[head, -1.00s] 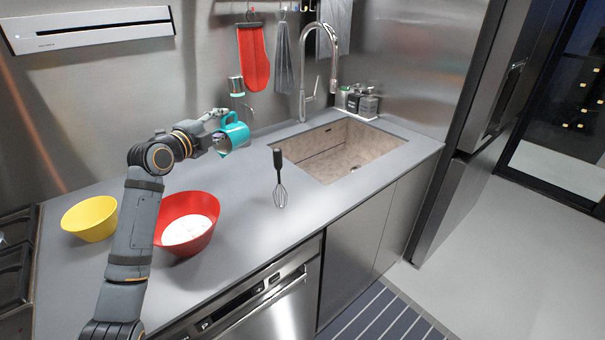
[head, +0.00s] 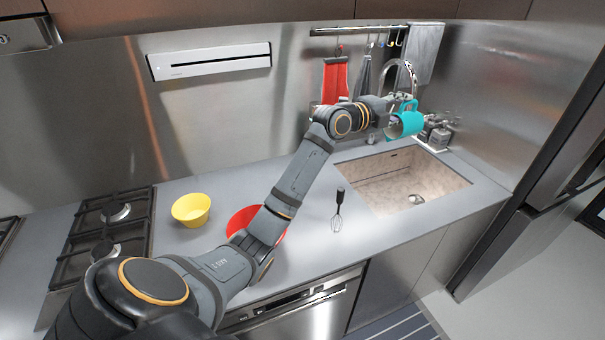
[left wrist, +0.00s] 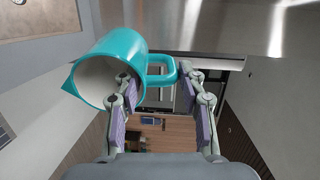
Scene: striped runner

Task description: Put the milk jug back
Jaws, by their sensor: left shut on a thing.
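The teal milk jug (head: 409,123) is in the air in front of the back wall, over the back of the sink. It lies tilted, with its pale mouth turned to the left in the head view. My left gripper (head: 388,117) is shut on it. In the left wrist view the jug (left wrist: 122,48) hangs at the fingers of my left gripper (left wrist: 165,100), its handle between them; the exact contact is unclear. My right gripper is in neither view.
The sink (head: 440,183) lies below the jug. Hooks on a rail (head: 345,29) carry a red mitt (head: 335,80) and cloths.

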